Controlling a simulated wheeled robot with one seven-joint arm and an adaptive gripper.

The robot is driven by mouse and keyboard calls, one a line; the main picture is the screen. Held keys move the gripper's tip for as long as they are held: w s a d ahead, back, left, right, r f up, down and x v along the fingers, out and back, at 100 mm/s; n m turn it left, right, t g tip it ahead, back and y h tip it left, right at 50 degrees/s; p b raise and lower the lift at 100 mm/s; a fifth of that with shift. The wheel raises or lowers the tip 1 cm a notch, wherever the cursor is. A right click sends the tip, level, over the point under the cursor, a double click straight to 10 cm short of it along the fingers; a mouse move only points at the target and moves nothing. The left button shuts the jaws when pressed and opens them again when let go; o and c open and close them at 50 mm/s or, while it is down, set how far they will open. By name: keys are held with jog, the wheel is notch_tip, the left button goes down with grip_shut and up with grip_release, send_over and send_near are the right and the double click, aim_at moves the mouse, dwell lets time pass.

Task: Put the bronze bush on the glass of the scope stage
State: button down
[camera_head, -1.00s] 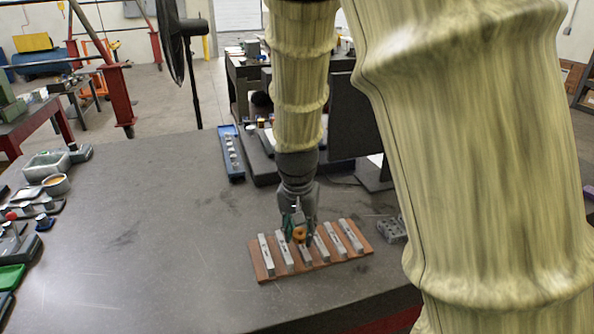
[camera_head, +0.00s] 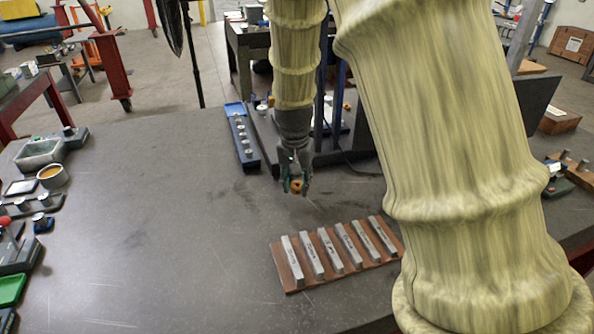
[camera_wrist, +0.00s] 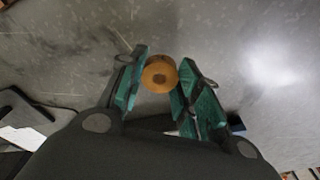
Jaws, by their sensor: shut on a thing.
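The bronze bush (camera_head: 296,186) is an orange-brown ring between the fingertips of my gripper (camera_head: 297,189), above the bench top.
A wooden board (camera_head: 287,284) with several labelled steel bars lies in front. A blue tray (camera_head: 244,143) with small round parts stands left of the dark base. A grey bin (camera_head: 40,153) and an orange-filled bowl (camera_head: 52,177) stand at the left. The bench middle is clear.

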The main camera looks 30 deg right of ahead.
jog(key=w+d, duration=0.1)
jog(key=w, duration=0.1)
jog(key=w+d+p, duration=0.1)
jog(key=w, duration=0.2)
jog(key=w+d+p, duration=0.1)
jog(key=w, duration=0.1)
jog(key=shift+w+d+f, duration=0.15)
jog(key=shift+d+f, duration=0.25)
jog(key=shift+f+p, duration=0.55)
jog(key=shift+f, duration=1.15)
jog(key=shift+f, duration=0.15)
jog(key=c, duration=1)
grip_release()
